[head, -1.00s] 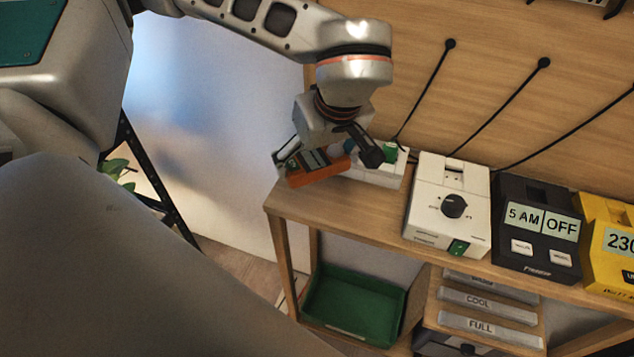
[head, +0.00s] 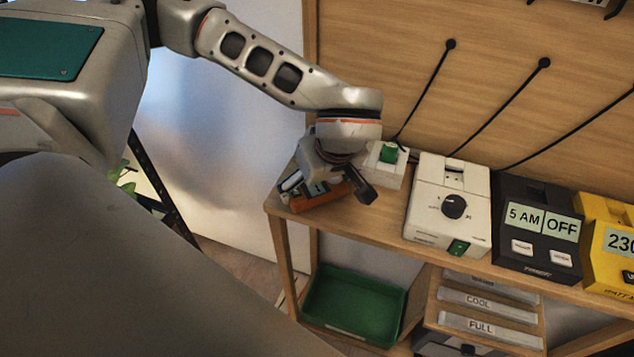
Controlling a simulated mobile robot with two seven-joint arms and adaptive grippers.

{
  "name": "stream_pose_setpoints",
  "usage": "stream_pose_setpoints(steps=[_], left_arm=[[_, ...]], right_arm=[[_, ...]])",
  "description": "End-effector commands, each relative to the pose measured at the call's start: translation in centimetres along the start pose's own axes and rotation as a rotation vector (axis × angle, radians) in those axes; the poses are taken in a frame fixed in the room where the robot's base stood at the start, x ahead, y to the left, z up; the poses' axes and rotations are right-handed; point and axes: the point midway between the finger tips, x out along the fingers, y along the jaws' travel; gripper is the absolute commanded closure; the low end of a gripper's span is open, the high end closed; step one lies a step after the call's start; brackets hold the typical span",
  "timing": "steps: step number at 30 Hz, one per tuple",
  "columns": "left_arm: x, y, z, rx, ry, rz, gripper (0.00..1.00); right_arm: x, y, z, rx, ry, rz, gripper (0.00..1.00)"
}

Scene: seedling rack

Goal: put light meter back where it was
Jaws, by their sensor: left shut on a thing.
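The light meter appears to be the orange device with a dark face (head: 322,198), low at the left end of the wooden shelf. My left gripper (head: 332,188) is shut on it from above and hides part of it. I cannot tell whether the meter touches the shelf top. A white unit with a green switch (head: 389,155) stands just behind and to the right of the gripper. My right gripper is not in view.
On the wooden shelf (head: 385,217), a white dial box (head: 450,205), a black timer (head: 537,228) and a yellow meter (head: 612,240) stand to the right. A green bin (head: 352,305) and labelled drawers (head: 480,325) are below. Black cables run up the back panel.

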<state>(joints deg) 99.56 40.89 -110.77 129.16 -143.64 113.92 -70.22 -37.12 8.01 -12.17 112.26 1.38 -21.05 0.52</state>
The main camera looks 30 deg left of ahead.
Motion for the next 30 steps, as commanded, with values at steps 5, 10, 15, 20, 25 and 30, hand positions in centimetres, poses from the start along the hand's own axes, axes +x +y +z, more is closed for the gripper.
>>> stream_pose_setpoints(steps=[5,10,15,20,25,30], left_arm=[[0.1,0.0,0.0,0.0,0.0,-0.001,0.0],[0.0,0.0,0.0,0.0,0.0,-0.001,0.0],[-1.0,0.1,-0.1,0.001,0.0,0.002,0.0],[-3.9,0.1,-0.1,0.0,0.002,0.004,0.0],[-7.5,0.1,-0.1,0.0,0.003,0.004,0.0],[-10.3,0.1,-0.1,0.0,0.002,0.003,0.0]], right_arm=[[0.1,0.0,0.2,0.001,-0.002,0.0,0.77],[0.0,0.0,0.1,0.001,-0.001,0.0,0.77],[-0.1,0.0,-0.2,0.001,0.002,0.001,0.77],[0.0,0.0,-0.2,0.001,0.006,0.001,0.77],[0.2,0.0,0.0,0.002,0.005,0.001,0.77],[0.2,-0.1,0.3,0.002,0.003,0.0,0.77]])
